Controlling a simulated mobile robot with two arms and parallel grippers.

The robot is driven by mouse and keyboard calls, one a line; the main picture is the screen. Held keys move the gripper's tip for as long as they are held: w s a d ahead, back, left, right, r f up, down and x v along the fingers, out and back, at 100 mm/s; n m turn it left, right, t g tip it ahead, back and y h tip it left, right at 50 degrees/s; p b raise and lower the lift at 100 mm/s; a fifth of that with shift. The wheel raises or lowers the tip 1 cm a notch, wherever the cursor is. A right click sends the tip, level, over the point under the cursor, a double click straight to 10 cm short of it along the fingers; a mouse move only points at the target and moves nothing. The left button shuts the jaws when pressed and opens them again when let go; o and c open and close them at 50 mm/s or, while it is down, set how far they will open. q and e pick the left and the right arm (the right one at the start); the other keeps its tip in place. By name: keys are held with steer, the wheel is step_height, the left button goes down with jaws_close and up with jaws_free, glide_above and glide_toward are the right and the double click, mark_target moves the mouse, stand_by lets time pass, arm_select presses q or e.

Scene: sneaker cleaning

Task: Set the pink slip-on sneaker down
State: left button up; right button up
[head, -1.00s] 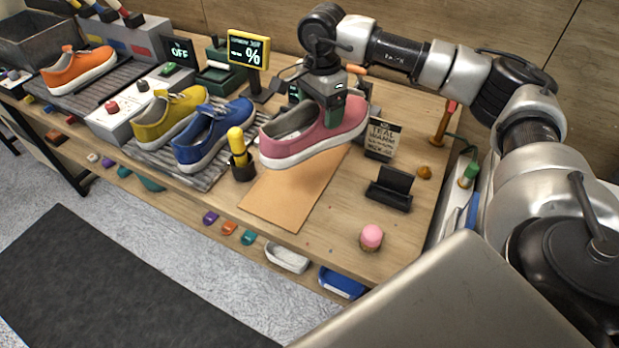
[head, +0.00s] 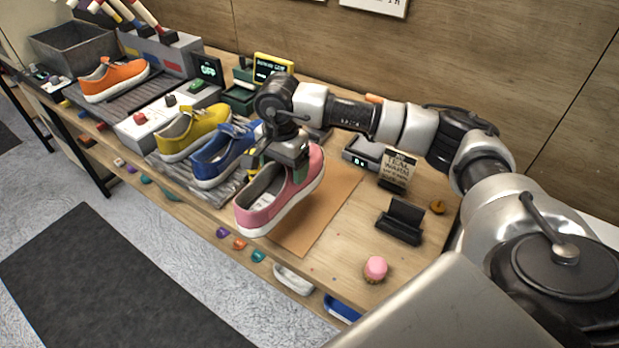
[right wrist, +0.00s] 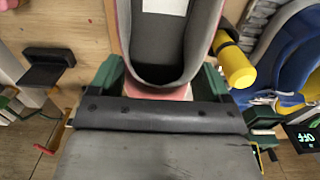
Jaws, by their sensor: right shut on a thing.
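The pink slip-on sneaker (head: 281,207) hangs in my right gripper (head: 284,158), tilted, with its grey-lined opening showing. It appears raised above the front-left part of the brown mat (head: 325,212); the exact gap beneath it is unclear. In the right wrist view, the green fingers of my right gripper (right wrist: 158,82) stand either side of one end of the sneaker (right wrist: 160,70). The gripper is shut on the sneaker, and its palm hides part of that end. My left gripper is not in view.
A blue sneaker (head: 214,166) and a yellow sneaker (head: 178,141) stand on a ribbed grey mat just left. An orange sneaker (head: 112,82) is farther left. A black stand (head: 400,222) and a pink-topped object (head: 375,268) are at right. Bare mat lies right of the held sneaker.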

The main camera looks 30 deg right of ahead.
mark_target(309, 178)
steer(key=d+f, duration=0.1)
steer(key=d, duration=0.1)
steer(key=d+f+p, duration=0.1)
steer(key=d, duration=0.1)
steer(key=w+d+f, duration=0.1)
steer(key=d+f, duration=0.1)
steer(key=d, duration=0.1)
steer(key=shift+p, duration=0.3)
step_height(309, 178, down, 4)
steer(key=shift+r+p, duration=0.1)
steer(key=shift+p, duration=0.6)
steer(key=shift+f, duration=0.2)
steer(key=shift+f, duration=0.1)
steer(key=o, duration=1.3)
steer(key=shift+s, duration=0.1)
steer(key=shift+o, duration=0.2)
